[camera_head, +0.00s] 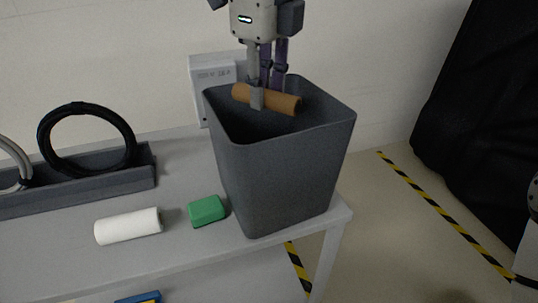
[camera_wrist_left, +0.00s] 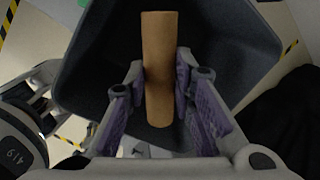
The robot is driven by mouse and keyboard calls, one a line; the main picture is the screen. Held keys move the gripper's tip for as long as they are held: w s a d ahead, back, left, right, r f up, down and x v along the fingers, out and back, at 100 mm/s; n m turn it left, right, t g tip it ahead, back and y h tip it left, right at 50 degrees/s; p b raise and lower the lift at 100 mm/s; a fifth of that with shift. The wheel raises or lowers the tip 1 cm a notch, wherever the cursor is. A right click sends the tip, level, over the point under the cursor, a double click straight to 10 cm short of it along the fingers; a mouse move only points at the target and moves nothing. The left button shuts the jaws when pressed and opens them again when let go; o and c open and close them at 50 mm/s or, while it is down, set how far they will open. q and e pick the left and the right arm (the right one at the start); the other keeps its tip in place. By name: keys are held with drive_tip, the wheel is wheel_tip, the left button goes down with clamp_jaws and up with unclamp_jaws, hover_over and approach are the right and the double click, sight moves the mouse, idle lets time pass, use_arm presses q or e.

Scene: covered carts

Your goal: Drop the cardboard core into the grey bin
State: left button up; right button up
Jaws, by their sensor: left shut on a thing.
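The cardboard core (camera_head: 284,103) is a brown tube held level over the mouth of the grey bin, at about rim height. My left gripper (camera_head: 260,95) points down from above and is shut on the core. The left wrist view shows the core (camera_wrist_left: 159,50) between the purple-padded fingers of the gripper (camera_wrist_left: 165,95), with the dark bin (camera_wrist_left: 235,45) behind it. The grey bin (camera_head: 285,180) stands upright at the right end of the table. Its floor is hidden in the head view.
The grey table (camera_head: 185,235) holds a green block (camera_head: 206,210), a white roll (camera_head: 128,226) and a grey trough (camera_head: 85,190) with a black cable coil (camera_head: 87,108). A white box (camera_head: 212,75) is behind the bin. Black-and-yellow tape (camera_head: 440,210) marks the floor.

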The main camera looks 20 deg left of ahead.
use_arm(q)
drive_tip(key=o, duration=0.8)
drive_tip(key=r, duration=0.4)
drive_tip(key=s+r, duration=0.1)
drive_tip(key=r, duration=0.3)
drive_tip(key=s+r, duration=0.1)
drive_tip(key=r, duration=0.3)
drive_tip(key=shift+d, duration=0.35)
drive_tip(key=shift+f, duration=0.1)
